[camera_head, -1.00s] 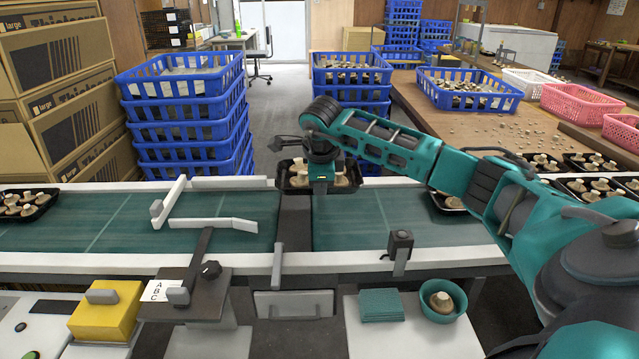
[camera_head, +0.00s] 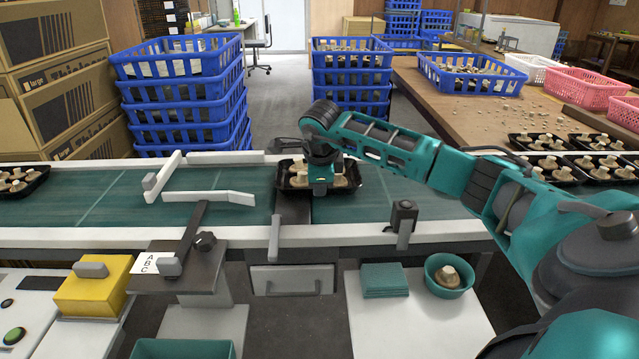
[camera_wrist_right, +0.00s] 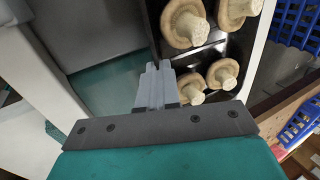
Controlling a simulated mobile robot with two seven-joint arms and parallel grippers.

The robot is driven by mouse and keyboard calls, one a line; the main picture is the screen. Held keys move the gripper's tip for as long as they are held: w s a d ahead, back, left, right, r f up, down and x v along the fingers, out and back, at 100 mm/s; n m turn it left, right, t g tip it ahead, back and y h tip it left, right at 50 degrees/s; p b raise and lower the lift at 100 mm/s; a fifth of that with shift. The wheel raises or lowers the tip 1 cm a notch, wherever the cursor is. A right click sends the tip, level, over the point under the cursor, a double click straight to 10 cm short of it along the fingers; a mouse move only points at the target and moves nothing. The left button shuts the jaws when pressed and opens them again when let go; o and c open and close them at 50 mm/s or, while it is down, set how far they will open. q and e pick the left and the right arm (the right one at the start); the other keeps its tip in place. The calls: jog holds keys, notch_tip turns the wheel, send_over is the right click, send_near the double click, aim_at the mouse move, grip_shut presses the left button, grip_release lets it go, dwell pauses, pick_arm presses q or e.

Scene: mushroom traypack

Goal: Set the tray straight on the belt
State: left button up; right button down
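A black tray (camera_head: 284,184) with several mushrooms lies at mid-belt, over the dark gap between two green belt sections, looking about in line with the belt. My right gripper (camera_head: 320,190) is over its near side and hides part of the mushrooms. In the right wrist view its grey fingers (camera_wrist_right: 155,83) are together at the edge of the tray (camera_wrist_right: 232,48) and look shut on its rim, though the contact is partly hidden. My left gripper is not in view.
White guide bars (camera_head: 207,197) stand on the belt left of the tray. A black post (camera_head: 403,216) is on the near rail at right. Another mushroom tray (camera_head: 38,184) is at far left. Blue crates (camera_head: 180,90) stack behind the belt.

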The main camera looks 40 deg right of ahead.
jog(key=shift+f, duration=0.2)
dwell(0.3)
jog(key=c, duration=1.3)
grip_release()
jog(key=p+v, duration=0.2)
jog(key=v, duration=1.1)
jog(key=shift+a, duration=0.1)
